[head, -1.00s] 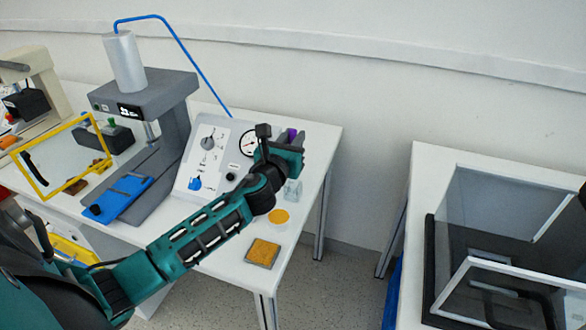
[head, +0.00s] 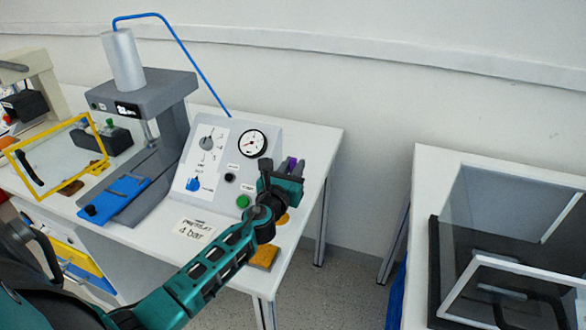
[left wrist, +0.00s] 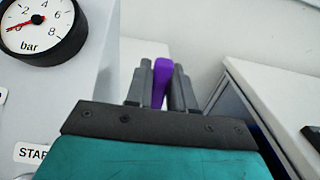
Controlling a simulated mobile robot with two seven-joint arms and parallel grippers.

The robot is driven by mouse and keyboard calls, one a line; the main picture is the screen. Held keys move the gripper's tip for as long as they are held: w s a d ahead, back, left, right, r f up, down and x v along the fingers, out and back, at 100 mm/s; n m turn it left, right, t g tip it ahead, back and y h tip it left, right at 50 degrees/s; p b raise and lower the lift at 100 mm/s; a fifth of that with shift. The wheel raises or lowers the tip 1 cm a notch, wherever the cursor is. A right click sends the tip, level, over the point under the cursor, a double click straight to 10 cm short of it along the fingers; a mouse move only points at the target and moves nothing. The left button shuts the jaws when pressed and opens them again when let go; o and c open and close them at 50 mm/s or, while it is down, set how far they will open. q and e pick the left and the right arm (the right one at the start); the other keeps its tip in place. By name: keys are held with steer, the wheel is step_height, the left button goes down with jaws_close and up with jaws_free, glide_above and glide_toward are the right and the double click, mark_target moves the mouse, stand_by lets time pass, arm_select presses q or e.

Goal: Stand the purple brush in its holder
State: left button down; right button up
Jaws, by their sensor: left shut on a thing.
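My left gripper (head: 288,170) is at the right end of the table, just right of the gauge panel. It is shut on the purple brush (head: 291,163), and only a small purple part of it shows there. In the left wrist view the purple brush (left wrist: 160,78) stands up between the two dark fingers. Its lower part is hidden by the gripper. The holder cannot be made out now; the arm and gripper cover that part of the table. My right gripper is not in view.
The sloped panel (head: 225,185) with a dial gauge (head: 252,143), knob and green button (head: 243,201) stands close left of my gripper. A "4 bar" card (head: 194,232) lies before it. An orange pad (head: 265,256) and yellow disc (head: 284,219) are partly covered by my arm.

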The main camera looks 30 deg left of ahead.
arm_select(q)
steer(key=shift+f, duration=0.2)
steer(key=c, duration=1.4)
jaws_free()
steer(key=o, duration=0.4)
steer(key=shift+r, duration=0.25)
steer(key=shift+s+d, duration=0.1)
steer(key=shift+s, duration=0.25)
steer(key=v, duration=1.1)
steer(key=shift+s, duration=0.15)
steer(key=shift+f, duration=0.1)
